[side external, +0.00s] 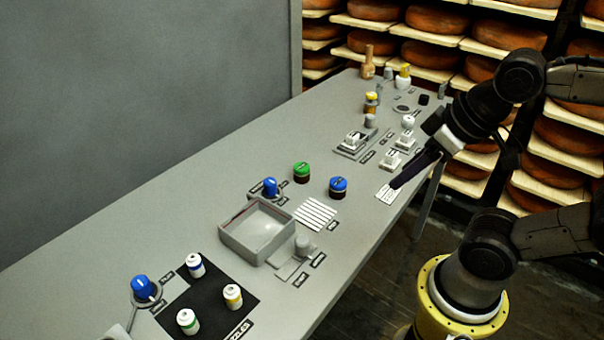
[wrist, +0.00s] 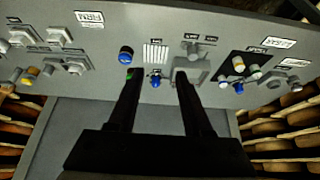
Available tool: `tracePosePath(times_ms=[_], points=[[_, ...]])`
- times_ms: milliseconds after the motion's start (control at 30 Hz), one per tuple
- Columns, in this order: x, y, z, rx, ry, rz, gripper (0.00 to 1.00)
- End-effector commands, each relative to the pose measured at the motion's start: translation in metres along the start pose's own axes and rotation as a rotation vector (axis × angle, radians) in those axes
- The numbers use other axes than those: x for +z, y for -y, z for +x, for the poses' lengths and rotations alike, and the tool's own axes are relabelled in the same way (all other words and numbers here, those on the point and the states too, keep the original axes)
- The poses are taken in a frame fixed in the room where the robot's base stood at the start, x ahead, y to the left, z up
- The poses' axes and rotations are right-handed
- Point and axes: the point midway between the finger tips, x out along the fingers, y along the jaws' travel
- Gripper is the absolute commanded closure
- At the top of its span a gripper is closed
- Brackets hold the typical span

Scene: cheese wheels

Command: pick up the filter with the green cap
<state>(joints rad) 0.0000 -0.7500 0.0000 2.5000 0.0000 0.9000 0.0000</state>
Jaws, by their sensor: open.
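The filter with the green cap (side external: 302,172) is a short dark jar standing upright on the grey bench in the side view. A similar jar with a blue cap (side external: 338,186) stands to its right. In the wrist view only a bit of the green cap (wrist: 129,74) shows beside the left finger, which hides the rest; the blue-capped jar (wrist: 126,53) shows just above it. My gripper (wrist: 157,73) is open and empty, its two dark fingers apart. In the side view it is over the bench's right edge, apart from both jars.
A blue knob (side external: 270,187) sits close left of the green-capped jar. Below are a grey tray (side external: 230,240) and a white slatted patch (side external: 316,213). Small bottles stand on a black mat (side external: 210,287). White switches (side external: 355,141) and a wall (side external: 150,90) lie behind.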

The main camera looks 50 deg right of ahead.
Motion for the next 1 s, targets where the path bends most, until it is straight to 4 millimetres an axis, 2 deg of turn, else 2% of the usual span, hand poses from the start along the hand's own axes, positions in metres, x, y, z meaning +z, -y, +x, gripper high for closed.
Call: tracePosePath(times_ms=[267, 367, 500, 833, 1000], points=[[0.0000, 0.0000, 0.0000, 0.000, 0.000, 0.000, 0.50], [0.0000, 0.0000, 0.0000, 0.000, 0.000, 0.000, 0.36], [0.0000, 0.0000, 0.0000, 0.000, 0.000, 0.000, 0.11], [0.0001, 0.0000, -0.0001, 0.000, 0.000, 0.018, 0.11], [-0.0035, 0.0000, -0.0062, 0.000, 0.002, 0.162, 0.11]])
